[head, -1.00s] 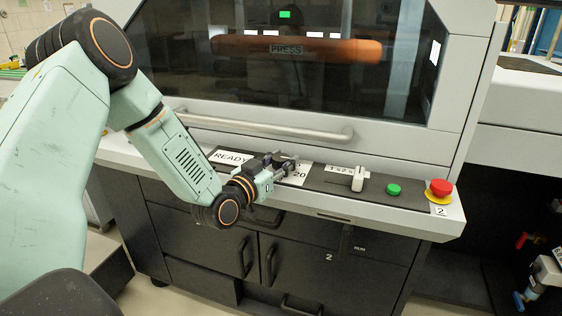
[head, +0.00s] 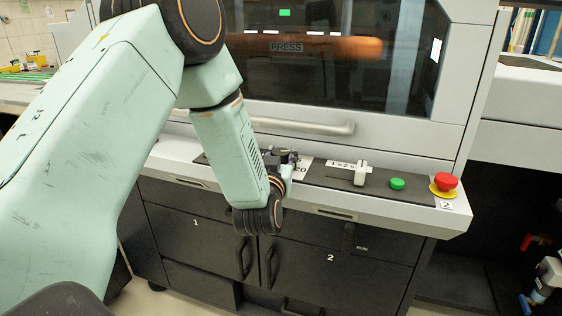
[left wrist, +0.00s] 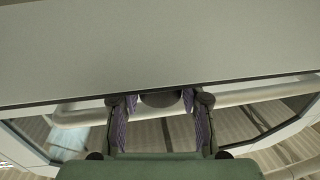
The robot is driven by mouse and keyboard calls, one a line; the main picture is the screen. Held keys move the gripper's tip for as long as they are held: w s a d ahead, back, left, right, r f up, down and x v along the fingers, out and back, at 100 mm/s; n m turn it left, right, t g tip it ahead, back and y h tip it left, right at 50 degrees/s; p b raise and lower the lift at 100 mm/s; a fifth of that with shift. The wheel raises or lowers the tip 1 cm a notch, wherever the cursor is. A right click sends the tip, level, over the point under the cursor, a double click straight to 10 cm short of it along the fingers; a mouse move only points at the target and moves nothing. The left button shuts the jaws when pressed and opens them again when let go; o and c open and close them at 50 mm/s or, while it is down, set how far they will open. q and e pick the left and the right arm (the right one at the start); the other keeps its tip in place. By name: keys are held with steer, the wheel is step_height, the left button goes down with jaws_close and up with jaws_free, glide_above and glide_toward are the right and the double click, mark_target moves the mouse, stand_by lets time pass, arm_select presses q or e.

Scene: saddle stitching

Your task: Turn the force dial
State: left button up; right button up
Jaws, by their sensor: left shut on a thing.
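My left gripper (head: 284,158) reaches down to the dark control panel of the press, at the numbered label beside the READY label's place. In the left wrist view, a dark rounded knob, the force dial (left wrist: 160,99), sits between the two purple-padded fingers, and the left gripper (left wrist: 160,108) is shut on it. In the head view the dial is hidden by the gripper and forearm, so its setting cannot be read. My right gripper is in neither view.
Right of the dial on the panel are a pale lever (head: 360,174), a green button (head: 397,184) and a red emergency button (head: 446,182) on a yellow base. A horizontal handle bar (head: 310,127) runs above the panel. Dark cabinet doors (head: 335,261) are below.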

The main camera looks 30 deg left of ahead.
arm_select(q)
steer(key=n+g+y, duration=0.2)
steer(key=y, duration=0.1)
steer(key=shift+d+n+y, duration=0.15)
steer(key=shift+n+y, duration=0.25)
steer(key=shift+f+n+g+y+p, duration=0.1)
steer(key=shift+n+g+y+p, duration=0.4)
steer(key=shift+n+g+y, duration=1.45)
steer(key=shift+g+y, duration=0.35)
steer(key=shift+g, duration=0.4)
steer(key=o, duration=1.2)
steer(key=shift+a+n, duration=0.2)
steer(key=shift+n, duration=0.05)
steer(key=shift+t, duration=0.4)
